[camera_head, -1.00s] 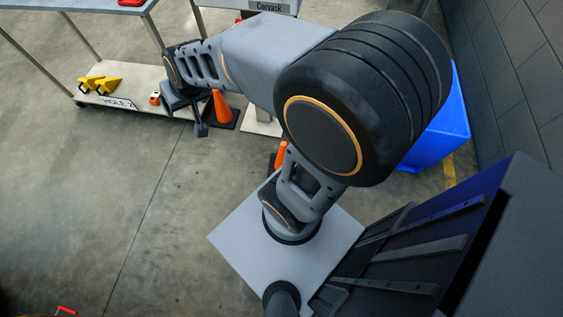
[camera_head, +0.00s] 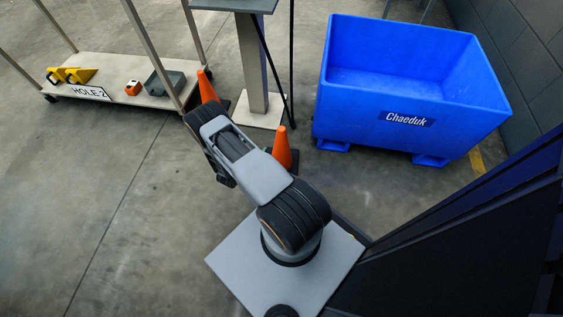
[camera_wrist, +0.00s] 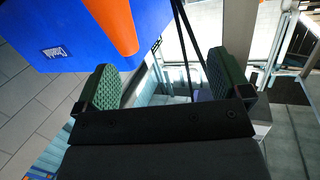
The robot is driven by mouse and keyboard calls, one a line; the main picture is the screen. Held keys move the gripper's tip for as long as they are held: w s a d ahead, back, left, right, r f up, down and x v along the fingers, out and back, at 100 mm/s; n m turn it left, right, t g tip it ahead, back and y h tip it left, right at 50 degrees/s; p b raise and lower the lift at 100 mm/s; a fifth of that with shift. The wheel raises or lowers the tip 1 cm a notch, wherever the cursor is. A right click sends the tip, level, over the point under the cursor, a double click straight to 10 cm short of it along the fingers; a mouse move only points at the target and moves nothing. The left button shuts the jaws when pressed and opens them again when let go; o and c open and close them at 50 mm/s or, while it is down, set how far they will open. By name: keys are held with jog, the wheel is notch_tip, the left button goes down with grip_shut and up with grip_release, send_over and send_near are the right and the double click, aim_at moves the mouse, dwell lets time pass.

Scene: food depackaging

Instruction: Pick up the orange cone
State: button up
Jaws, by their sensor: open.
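In the head view my fingers are hidden behind the arm.
A large blue bin (camera_head: 393,110) stands at the back right. A post on a pale base (camera_head: 252,112) stands between the cones. At left, a low shelf (camera_head: 118,80) holds yellow pieces (camera_head: 72,75), an orange-and-white item (camera_head: 132,88) and a grey box (camera_head: 165,84). The left floor is clear.

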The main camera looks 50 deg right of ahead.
jog(key=g+h+b, duration=0.1)
jog(key=h+b, duration=0.1)
send_near(278, 142)
jog(key=d+b, duration=0.1)
jog(key=d, duration=0.2)
jog(key=w+d, duration=0.1)
jog(key=d, duration=0.2)
jog(key=shift+w+d+f+b, duration=0.2)
jog(key=shift+w+d+b, duration=0.05)
jog(key=shift+d+b, duration=0.15)
jog(key=shift+w+d+f+b, duration=0.1)
jog(key=shift+d+b, duration=0.55)
jog(key=shift+d, duration=0.5)
jog(key=shift+w+d+b, duration=0.15)
jog(key=shift+d+b, duration=0.45)
jog(key=shift+d, duration=0.55)
jog(key=shift+w+d, duration=0.1)
jog(key=shift+d, duration=0.55)
jog(key=c, duration=1.7)
jog(key=shift+r, duration=0.2)
